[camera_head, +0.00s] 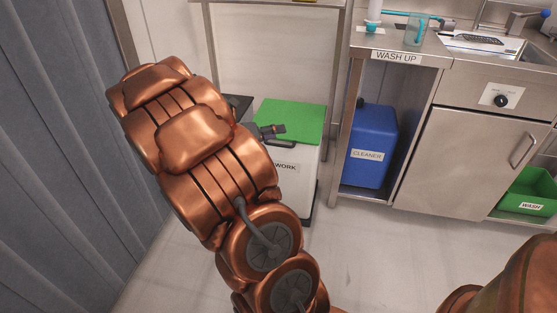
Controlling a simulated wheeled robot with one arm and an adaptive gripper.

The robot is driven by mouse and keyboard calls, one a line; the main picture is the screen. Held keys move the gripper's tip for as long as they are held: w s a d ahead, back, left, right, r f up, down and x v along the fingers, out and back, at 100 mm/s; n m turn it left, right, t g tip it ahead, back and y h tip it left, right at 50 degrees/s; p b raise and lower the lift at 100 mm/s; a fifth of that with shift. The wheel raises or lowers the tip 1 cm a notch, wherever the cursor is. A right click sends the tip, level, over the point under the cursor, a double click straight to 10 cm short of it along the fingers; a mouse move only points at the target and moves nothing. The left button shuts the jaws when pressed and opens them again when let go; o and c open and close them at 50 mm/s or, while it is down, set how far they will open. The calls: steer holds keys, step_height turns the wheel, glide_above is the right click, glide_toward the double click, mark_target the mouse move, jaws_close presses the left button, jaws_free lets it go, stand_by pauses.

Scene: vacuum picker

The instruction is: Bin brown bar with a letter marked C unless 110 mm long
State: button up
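My copper-coloured arm reaches up over the left of the picture and hides much of what lies behind it. A small dark part (271,131) sticks out to the right of the arm, over a green surface (295,114) on a white unit labelled "WORK" (295,180). It looks like the end of my gripper, but most of the gripper is hidden. I cannot tell whether its fingers are open or hold anything. No brown bar and no letter C can be made out.
A black container edge (239,103) shows behind the arm. To the right are a blue "CLEANER" container (370,145) under the "WASH UP" counter, a steel cabinet (465,160) and a green "WASH" bin (528,196). A grey corrugated wall (60,130) stands left. The floor between is clear.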

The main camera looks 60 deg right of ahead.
mark_target(278, 145)
steer(key=w+d+f+n+t+h+b, duration=0.1)
steer(key=w+d+f+n+b, duration=0.25)
steer(key=f, duration=0.25)
steer(key=w+d+f+n+t+b, duration=0.1)
steer(key=w+d+f+n+b, duration=0.1)
steer(key=f+n, duration=0.35)
steer(key=w+d+f+n+t+h+b, duration=0.1)
steer(key=w+d+f+n+b, duration=0.2)
steer(key=f, duration=0.3)
steer(key=shift+w+b+x, duration=0.15)
steer(key=shift+b+x, duration=0.5)
steer(key=shift+x, duration=1.1)
steer(key=shift+w+b+x, duration=0.1)
steer(key=shift+b+x, duration=0.5)
steer(key=shift+x, duration=1.2)
steer(key=shift+r+t, duration=0.15)
steer(key=shift+t, duration=0.15)
jaws_close()
steer(key=shift+d, duration=0.1)
